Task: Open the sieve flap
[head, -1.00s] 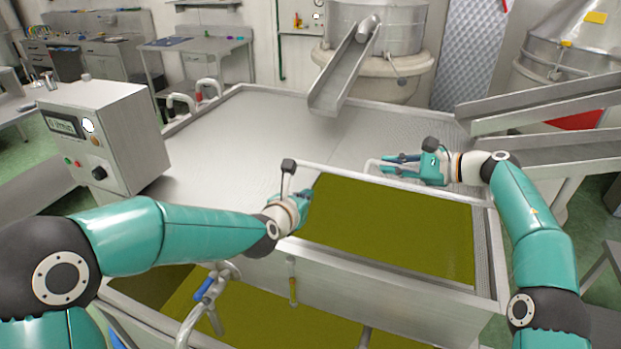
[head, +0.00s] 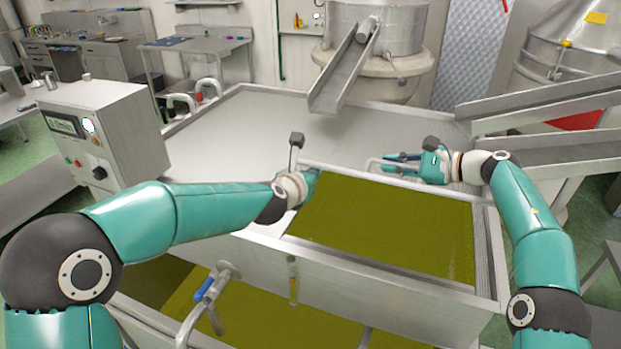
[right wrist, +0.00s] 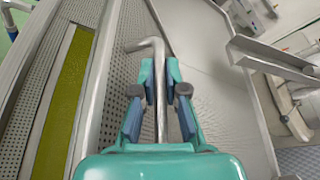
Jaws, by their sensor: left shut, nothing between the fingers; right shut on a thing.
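My right gripper (head: 392,164) is shut on a bent metal bar handle (head: 372,168) near the far right rim of the basin. In the right wrist view the handle (right wrist: 160,55) runs between the fingers, its bent end sticking out beyond them. Perforated sieve metal (right wrist: 120,65) lies beside it; where the flap's edges run is hard to tell. My left gripper (head: 312,182) is shut and empty at the far left corner of the olive-green pool; its fingertips are mostly hidden behind its own wrist.
The basin with olive-green liquid (head: 390,225) has raised metal rims. A blue-handled valve pipe (head: 208,288) stands at the front. A control box (head: 105,135) is at left; a metal chute (head: 345,75) hangs over the wide, bare metal deck (head: 240,130).

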